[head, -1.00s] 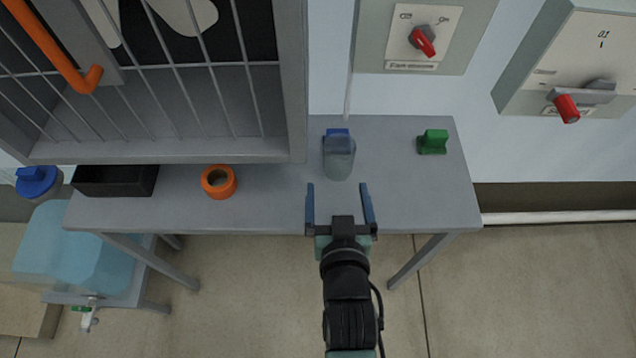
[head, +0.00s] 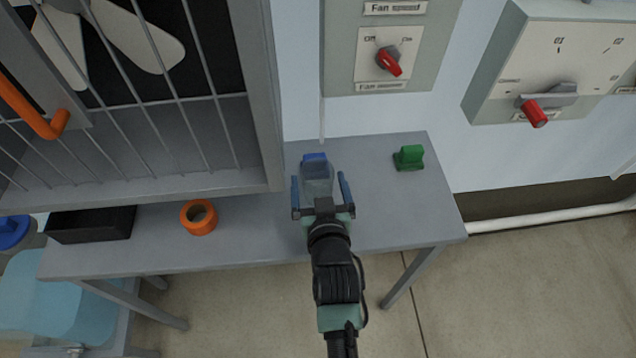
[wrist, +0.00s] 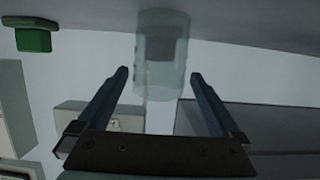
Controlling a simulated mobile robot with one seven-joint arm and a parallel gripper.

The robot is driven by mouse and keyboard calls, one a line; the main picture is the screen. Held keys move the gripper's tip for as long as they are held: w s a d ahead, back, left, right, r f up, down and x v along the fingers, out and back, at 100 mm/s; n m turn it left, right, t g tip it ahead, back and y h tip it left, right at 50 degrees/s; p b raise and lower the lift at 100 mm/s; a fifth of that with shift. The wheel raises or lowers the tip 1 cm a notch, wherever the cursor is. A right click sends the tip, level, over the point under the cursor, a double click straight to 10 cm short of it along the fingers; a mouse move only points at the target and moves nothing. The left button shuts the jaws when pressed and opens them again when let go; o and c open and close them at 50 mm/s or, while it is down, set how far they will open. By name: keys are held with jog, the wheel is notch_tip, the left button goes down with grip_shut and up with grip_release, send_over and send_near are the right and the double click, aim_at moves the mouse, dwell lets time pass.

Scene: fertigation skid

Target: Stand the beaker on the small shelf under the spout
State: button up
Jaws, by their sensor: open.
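My gripper (head: 319,178) is open, with one finger on each side of the beaker in the head view. In the wrist view, which is upside down, the beaker (wrist: 155,60) lies centred just ahead of and between the fingertips of my gripper (wrist: 159,76). I cannot tell whether either finger touches it. The spout and its small shelf are not clearly visible now; only part of the pale blue tank (head: 55,305) shows at lower left.
The grey bench (head: 390,210) holds an orange ring (head: 198,217), a black tray (head: 92,224) and a green block (head: 408,158). A caged fan housing (head: 262,90) overhangs the bench at left. Switch boxes (head: 390,55) are on the wall behind.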

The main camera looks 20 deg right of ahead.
jog(key=shift+x, duration=1.4)
jog(key=shift+s, duration=0.1)
jog(key=shift+c, duration=0.2)
jog(key=c, duration=1.2)
jog(key=shift+c, duration=0.2)
jog(key=shift+r, duration=0.1)
